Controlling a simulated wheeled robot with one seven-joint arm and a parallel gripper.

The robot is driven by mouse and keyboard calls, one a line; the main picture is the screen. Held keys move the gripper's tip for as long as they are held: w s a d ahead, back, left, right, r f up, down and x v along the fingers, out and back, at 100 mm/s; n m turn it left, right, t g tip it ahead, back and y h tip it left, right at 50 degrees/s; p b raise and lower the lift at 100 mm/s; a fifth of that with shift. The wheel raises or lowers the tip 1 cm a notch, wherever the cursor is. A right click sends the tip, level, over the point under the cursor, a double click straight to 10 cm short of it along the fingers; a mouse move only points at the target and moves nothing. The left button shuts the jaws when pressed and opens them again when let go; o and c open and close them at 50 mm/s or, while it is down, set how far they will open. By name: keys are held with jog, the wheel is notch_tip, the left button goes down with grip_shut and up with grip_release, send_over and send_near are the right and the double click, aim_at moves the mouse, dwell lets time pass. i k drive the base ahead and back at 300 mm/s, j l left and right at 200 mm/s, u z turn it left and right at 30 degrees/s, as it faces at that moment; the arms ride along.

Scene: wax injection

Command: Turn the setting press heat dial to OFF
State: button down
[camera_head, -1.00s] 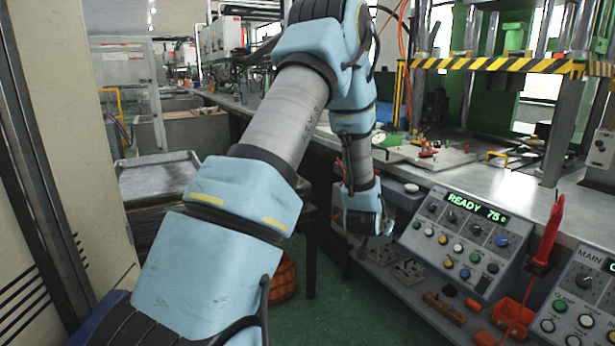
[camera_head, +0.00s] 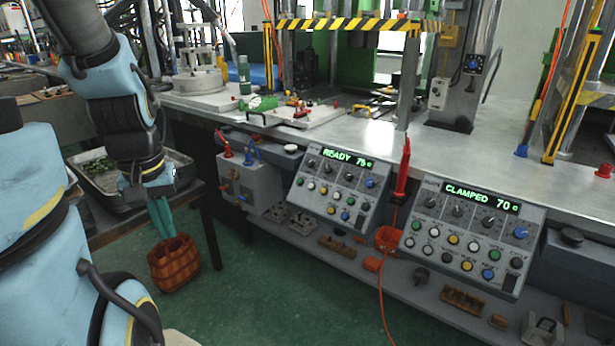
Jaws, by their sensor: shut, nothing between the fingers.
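Two sloped grey control panels stand along the bench front. The left panel (camera_head: 338,187) has a green READY 75 display, a row of dark dials and a blue dial (camera_head: 370,183). The right panel (camera_head: 472,236) shows CLAMPED 70, with similar dials and a blue dial (camera_head: 521,232). The small labels are too blurred to tell which dial is the setting press heat dial or where it points. My gripper (camera_head: 150,186) hangs low at the left, shut and empty, well left of both panels and touching neither.
A grey box (camera_head: 250,184) with red and blue handles stands left of the panels. A red tool (camera_head: 402,172) with a cord hangs between them.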

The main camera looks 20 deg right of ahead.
aim_at(348, 176)
jog(key=z, duration=0.9)
